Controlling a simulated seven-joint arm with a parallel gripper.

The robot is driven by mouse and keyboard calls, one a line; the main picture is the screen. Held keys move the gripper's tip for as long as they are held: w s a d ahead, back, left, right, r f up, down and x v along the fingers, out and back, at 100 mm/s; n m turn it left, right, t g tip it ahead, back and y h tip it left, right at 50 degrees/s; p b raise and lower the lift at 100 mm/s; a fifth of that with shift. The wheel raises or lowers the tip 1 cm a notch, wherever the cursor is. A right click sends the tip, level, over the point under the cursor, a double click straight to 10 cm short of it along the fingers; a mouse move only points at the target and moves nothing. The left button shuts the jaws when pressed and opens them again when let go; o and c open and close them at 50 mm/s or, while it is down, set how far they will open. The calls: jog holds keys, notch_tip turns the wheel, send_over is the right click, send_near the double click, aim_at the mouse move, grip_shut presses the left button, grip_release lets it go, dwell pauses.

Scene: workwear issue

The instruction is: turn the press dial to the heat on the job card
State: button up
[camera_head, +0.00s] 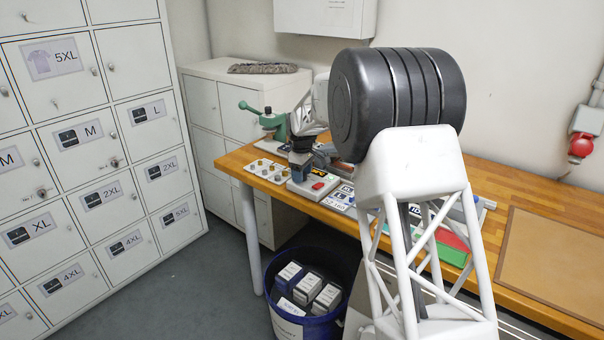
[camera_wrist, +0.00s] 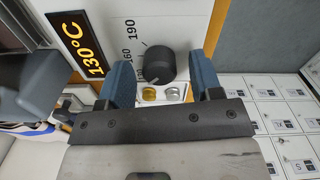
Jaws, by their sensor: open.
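A black round press dial (camera_wrist: 160,63) sits on a white face in the wrist view. The printed numbers 190 and 160 show beside it, partly turned; its pointer cannot be read. My gripper (camera_wrist: 164,70) is open, with one blue finger on each side of the dial; I cannot tell if they touch it. A black panel (camera_wrist: 78,43) reads 130°C in yellow-orange beside the scale. I cannot tell which card is the job card.
A green clamp-like device (camera_head: 272,122) stands behind the press on the wooden table (camera_head: 229,161). A tray of small round pieces (camera_head: 268,171) lies to its left. Printed cards (camera_head: 341,197) lie to its right. A blue bin (camera_head: 270,310) with boxes stands below.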

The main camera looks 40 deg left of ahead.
jog(key=c, duration=0.9)
jog(key=shift+m, duration=0.3)
jog(key=m, duration=0.8)
jog(key=shift+w, duration=0.1)
dwell(0.3)
jog(key=o, duration=0.9)
